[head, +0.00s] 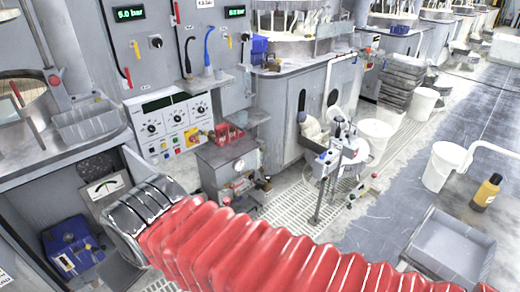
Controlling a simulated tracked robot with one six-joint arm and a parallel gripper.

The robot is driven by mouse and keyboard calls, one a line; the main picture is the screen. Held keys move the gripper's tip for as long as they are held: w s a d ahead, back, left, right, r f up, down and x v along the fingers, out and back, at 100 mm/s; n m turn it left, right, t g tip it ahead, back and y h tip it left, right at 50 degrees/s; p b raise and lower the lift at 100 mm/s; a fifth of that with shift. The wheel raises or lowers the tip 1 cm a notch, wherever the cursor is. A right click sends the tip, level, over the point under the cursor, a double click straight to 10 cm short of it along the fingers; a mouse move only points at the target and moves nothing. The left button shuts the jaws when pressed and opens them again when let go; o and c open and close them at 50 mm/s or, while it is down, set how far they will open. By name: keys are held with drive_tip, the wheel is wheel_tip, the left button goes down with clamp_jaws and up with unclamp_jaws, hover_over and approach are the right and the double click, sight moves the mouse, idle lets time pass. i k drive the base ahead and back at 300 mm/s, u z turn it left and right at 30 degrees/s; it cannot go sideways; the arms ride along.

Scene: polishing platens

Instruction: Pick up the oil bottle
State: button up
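The oil bottle (486,192) is a yellow-amber bottle with a black cap and a dark label. It stands upright on the grey floor at the far right of the head view. A red bellows-covered arm, which looks like mine, crosses the bottom of the view from right to left. It ends in a grey ribbed section at the left, well away from the bottle. I cannot make out my gripper's fingers anywhere, and nothing touches the bottle.
A control panel (170,122) and machine cabinets line the left. Open floor runs behind the bottle.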

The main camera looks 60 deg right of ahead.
sight(489, 190)
drive_tip(key=z, duration=3.8)
